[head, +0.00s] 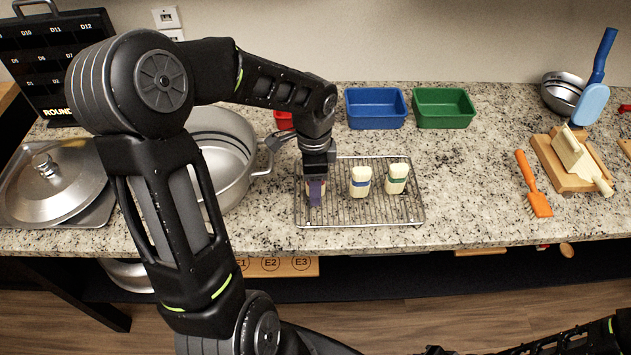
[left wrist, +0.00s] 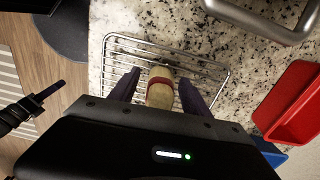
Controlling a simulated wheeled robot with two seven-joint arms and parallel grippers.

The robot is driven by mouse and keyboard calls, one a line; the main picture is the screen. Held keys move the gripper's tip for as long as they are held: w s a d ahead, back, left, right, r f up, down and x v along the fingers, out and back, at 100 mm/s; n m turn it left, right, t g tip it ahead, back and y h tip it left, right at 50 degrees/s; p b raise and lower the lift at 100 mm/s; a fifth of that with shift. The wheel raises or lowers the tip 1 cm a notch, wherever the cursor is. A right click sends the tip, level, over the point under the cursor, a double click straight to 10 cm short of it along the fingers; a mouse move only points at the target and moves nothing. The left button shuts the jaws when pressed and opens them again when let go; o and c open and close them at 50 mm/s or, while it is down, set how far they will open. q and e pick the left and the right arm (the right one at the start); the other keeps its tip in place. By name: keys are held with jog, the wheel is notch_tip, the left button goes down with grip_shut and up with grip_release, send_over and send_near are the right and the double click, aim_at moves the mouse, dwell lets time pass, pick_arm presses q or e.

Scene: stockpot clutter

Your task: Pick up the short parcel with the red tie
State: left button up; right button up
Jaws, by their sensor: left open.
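The short cream parcel with the red tie (left wrist: 160,88) shows in the left wrist view, on the wire rack (left wrist: 213,66). My left gripper (left wrist: 155,88) is open, with one purple finger on each side of this parcel; I cannot tell whether they touch it. In the head view my left gripper (head: 316,192) reaches down over the left part of the rack (head: 350,215) and mostly hides the red-tied parcel. A parcel with a blue tie (head: 360,182) and one with a green tie (head: 396,178) stand to its right. My right gripper (left wrist: 48,92) is apart from the rack, its opening unclear.
A large pot (head: 222,150) stands left of the rack. Behind are a red bin (head: 284,120), a blue bin (head: 376,108) and a green bin (head: 444,108). An orange brush (head: 534,185) lies far right.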

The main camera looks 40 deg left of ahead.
pick_arm(q)
jog(key=shift+c, duration=0.2)
grip_shut()
dwell(0.4)
